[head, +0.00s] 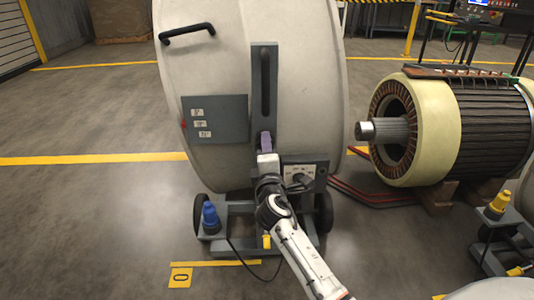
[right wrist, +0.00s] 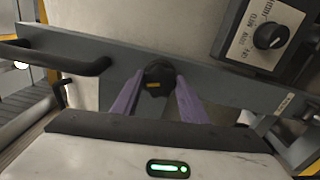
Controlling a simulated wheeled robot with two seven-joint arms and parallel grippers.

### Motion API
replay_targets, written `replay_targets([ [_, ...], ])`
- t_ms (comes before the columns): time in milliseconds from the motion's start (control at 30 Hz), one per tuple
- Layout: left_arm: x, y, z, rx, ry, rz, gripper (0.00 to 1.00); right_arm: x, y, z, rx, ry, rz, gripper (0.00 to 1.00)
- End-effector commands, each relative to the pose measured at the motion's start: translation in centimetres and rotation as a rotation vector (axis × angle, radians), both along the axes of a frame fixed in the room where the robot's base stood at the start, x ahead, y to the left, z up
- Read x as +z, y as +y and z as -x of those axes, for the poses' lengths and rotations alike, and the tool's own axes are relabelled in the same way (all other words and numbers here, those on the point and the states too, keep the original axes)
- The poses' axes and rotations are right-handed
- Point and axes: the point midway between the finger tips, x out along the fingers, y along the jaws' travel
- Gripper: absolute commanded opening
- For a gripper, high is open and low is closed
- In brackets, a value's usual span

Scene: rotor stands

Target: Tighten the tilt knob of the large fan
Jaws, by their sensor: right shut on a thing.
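The large fan (head: 215,75) is a big pale drum on a wheeled grey frame in the middle of the head view. A dark grey upright bracket (head: 258,60) runs down its side. The tilt knob (right wrist: 157,72), black with a small yellow mark, sits on this bracket in the right wrist view. My right gripper (head: 266,140) is at the bracket's lower part, and its purple fingers (right wrist: 158,85) are closed on both sides of the knob. In the head view the gripper hides the knob. My left gripper is not in view.
A control box with a rotary selector (right wrist: 268,36) is beside the bracket; it also shows in the head view (head: 300,178). A black handle (right wrist: 60,58) is at the left in the wrist view. A large rotor (head: 440,125) on wooden blocks stands right. Floor at left is clear.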

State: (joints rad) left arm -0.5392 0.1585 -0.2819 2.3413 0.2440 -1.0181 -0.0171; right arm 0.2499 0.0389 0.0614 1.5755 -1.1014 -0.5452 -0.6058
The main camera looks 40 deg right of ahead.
Motion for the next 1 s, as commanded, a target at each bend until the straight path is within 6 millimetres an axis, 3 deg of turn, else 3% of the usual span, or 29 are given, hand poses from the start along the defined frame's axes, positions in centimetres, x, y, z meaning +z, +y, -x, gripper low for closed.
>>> replay_targets([
  [400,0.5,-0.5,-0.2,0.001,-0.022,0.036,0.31,-0.2,0.1,0.0,0.000,-0.081,-0.137,0.17],
  [900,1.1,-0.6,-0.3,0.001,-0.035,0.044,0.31,-0.2,0.1,0.0,0.001,-0.086,-0.149,0.17],
  [933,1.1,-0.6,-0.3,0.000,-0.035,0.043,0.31,-0.2,0.1,0.0,0.001,-0.086,-0.149,0.45],
  [1000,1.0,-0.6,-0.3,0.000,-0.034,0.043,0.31,-0.2,0.1,0.0,0.001,-0.087,-0.148,0.56],
])
